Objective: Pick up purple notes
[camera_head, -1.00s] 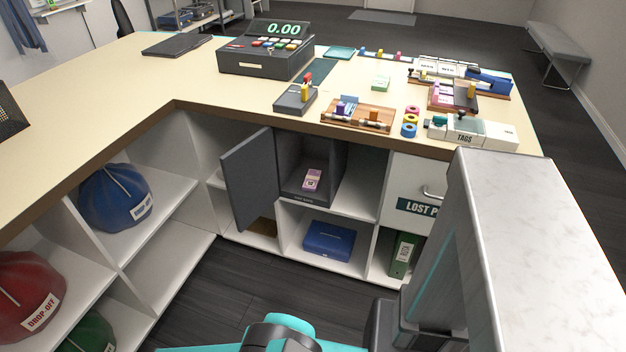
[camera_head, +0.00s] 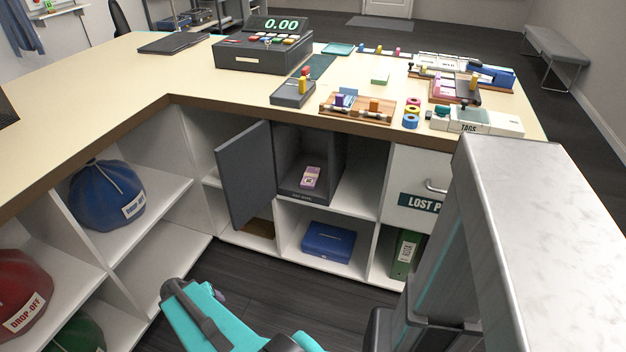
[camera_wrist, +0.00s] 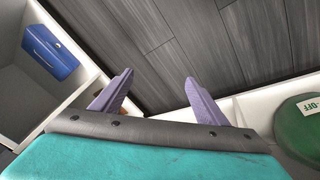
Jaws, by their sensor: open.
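The purple notes (camera_head: 311,177) lie as a small bundle with a pale band on the floor of an open dark grey safe (camera_head: 293,190) under the counter. The safe's door (camera_head: 245,174) stands swung open to the left. My gripper (camera_wrist: 157,88) shows in the wrist view with its two purple fingers spread apart and nothing between them. It points at the dark floor, low in front of the shelves. The notes do not show in the wrist view. In the head view my teal arm is at the bottom, well below and in front of the safe.
A blue box (camera_head: 328,243) sits in the compartment below the safe; it also shows in the wrist view (camera_wrist: 50,52). A green binder (camera_head: 404,254) stands to its right. Blue (camera_head: 107,195) and red (camera_head: 22,290) bags fill left shelves. The floor between is clear.

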